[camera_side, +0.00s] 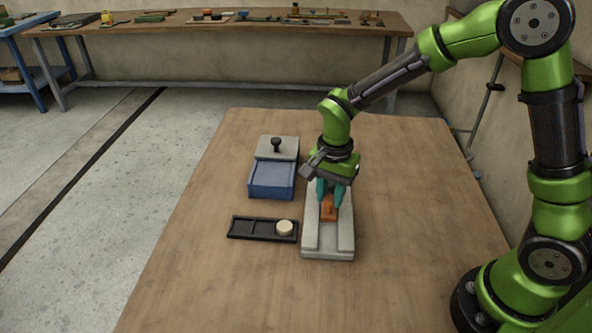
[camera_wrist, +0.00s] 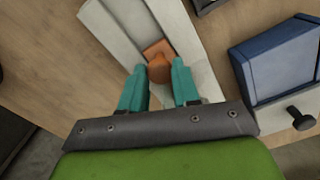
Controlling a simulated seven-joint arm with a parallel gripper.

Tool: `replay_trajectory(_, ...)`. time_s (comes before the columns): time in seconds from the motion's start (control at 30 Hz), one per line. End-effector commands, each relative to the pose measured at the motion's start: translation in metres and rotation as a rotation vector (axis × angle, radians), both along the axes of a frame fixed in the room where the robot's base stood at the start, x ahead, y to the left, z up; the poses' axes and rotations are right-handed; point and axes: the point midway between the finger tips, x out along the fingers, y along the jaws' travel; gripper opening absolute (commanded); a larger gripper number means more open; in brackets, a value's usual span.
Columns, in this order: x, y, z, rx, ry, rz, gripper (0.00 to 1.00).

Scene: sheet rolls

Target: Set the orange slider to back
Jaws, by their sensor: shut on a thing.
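The orange slider (camera_side: 328,208) sits in the groove of a long pale grey rail block (camera_side: 328,252) on the wooden table. In the side view the slider is around the middle of the rail's visible length. My gripper (camera_side: 331,198) is over the rail, pointing down, with its teal fingers shut on the slider's upright knob. In the wrist view the orange slider (camera_wrist: 158,58) shows between the two fingertips of my gripper (camera_wrist: 160,72), with its base in the groove. The far end of the rail is hidden behind my gripper in the side view.
Left of the rail stands a blue box (camera_side: 271,181) with a grey lid (camera_side: 284,147) bearing a black knob. A black tray (camera_side: 250,229) with a cream disc (camera_side: 285,228) in its right compartment lies close to the rail. The table's right side is clear.

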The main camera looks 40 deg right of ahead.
Motion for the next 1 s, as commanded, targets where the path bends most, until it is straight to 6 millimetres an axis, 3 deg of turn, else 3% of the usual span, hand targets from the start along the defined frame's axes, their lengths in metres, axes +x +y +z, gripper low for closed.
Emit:
replay_trajectory(0.13,-0.006,0.007,0.001,0.0,0.001,0.005,0.0)
replay_trajectory(0.43,-0.048,0.049,0.001,0.0,-0.001,0.005,0.0)
replay_trajectory(0.8,-0.056,0.056,0.001,0.003,0.004,0.0,0.0)
replay_trajectory(0.83,-0.056,0.056,0.001,0.002,0.005,0.0,0.32)
replay_trajectory(1.0,-0.055,0.055,0.0,0.002,0.003,0.001,0.57)
